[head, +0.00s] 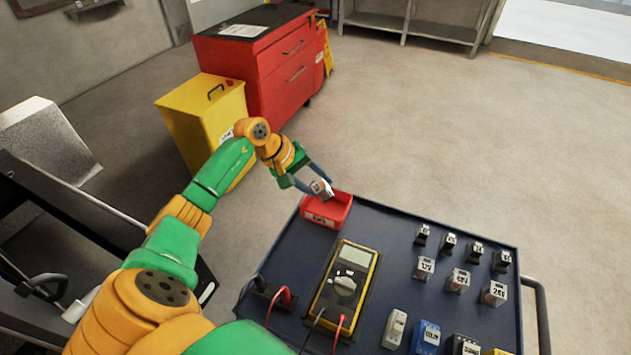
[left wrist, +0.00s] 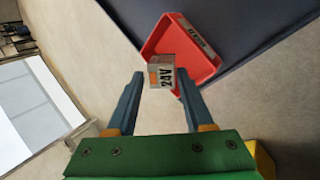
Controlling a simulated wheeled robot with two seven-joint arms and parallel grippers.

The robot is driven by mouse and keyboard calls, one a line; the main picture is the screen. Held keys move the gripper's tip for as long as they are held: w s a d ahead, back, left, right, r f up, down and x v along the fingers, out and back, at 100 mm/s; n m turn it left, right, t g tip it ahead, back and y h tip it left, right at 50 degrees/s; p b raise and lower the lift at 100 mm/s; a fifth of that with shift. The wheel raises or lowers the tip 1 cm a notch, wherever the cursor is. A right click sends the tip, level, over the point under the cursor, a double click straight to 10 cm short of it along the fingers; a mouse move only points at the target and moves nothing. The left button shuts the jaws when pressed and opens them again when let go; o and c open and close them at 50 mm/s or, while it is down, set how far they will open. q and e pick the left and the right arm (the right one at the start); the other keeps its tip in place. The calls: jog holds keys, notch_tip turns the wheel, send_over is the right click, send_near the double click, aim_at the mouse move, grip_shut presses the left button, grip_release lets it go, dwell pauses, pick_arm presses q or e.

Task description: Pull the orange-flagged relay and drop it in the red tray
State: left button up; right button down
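The relay (left wrist: 161,73) is a small grey block with a 24V label and an orange patch. In the head view, the left gripper (head: 321,183) holds the relay (head: 320,187) just above the far edge of the red tray (head: 325,210). The left wrist view shows the tray (left wrist: 190,45) beyond the relay, which overlaps its near edge. The tray floor looks empty where it shows. My right gripper is not in view.
The dark blue cart top (head: 395,235) carries the tray at its far left corner. A yellow multimeter (head: 345,280) with leads lies near it. Several labelled relays (head: 460,280) stand at the right. A yellow bin (head: 205,115) and a red cabinet (head: 265,65) stand behind.

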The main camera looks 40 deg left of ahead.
pick_arm(q)
jog(key=shift+o, duration=1.3)
